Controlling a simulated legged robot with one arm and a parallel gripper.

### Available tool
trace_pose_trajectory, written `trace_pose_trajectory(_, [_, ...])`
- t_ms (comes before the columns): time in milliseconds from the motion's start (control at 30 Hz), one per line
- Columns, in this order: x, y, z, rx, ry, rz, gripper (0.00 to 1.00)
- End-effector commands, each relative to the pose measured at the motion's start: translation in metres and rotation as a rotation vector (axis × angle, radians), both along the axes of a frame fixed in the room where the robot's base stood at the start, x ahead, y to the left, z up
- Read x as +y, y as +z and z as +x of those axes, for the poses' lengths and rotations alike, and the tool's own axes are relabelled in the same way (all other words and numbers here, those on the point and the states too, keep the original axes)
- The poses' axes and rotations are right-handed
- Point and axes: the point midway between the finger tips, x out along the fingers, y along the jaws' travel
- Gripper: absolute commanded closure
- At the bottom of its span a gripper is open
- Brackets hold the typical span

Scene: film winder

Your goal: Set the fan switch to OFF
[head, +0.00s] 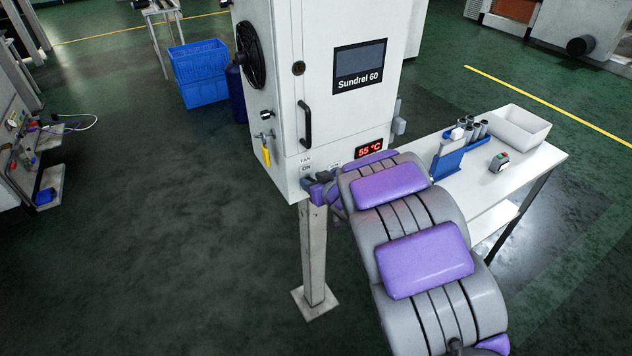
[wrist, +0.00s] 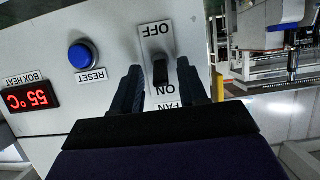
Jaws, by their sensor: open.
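The fan switch (wrist: 160,72) is a black lever on a light plate in the wrist view, where the picture is upside down. The plate reads OFF at the top, with ON and FAN towards my gripper. I cannot tell for sure which way the lever leans. My gripper (wrist: 160,78) is open, with one dark finger on each side of the lever; contact is not clear. In the head view my gripper (head: 318,184) is at the lower front of the white cabinet (head: 290,100), just below the FAN and ON labels. It hides the lever there.
A blue reset button (wrist: 83,56) and a red 55 °C display (wrist: 28,97) share the panel. A yellow-tagged key (head: 266,155) hangs on the cabinet's side, and a door handle (head: 305,125) sticks out. A white table (head: 545,156) stands to the right.

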Motion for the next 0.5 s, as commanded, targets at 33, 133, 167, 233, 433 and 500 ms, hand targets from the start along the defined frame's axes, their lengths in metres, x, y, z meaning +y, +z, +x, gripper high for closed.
trace_pose_trajectory(33, [0.000, 0.000, 0.000, 0.000, 0.001, 0.000, 0.57])
trace_pose_trajectory(133, [-0.004, 0.001, -0.001, 0.000, 0.001, 0.004, 0.57])
trace_pose_trajectory(167, [-0.005, 0.001, -0.001, 0.000, 0.000, 0.005, 0.57])
trace_pose_trajectory(233, [-0.008, 0.002, -0.001, 0.000, 0.000, 0.008, 0.62])
trace_pose_trajectory(433, [-0.013, 0.003, -0.002, 0.000, 0.000, 0.012, 0.81])
trace_pose_trajectory(500, [-0.011, 0.002, -0.002, -0.001, 0.000, 0.010, 0.88])
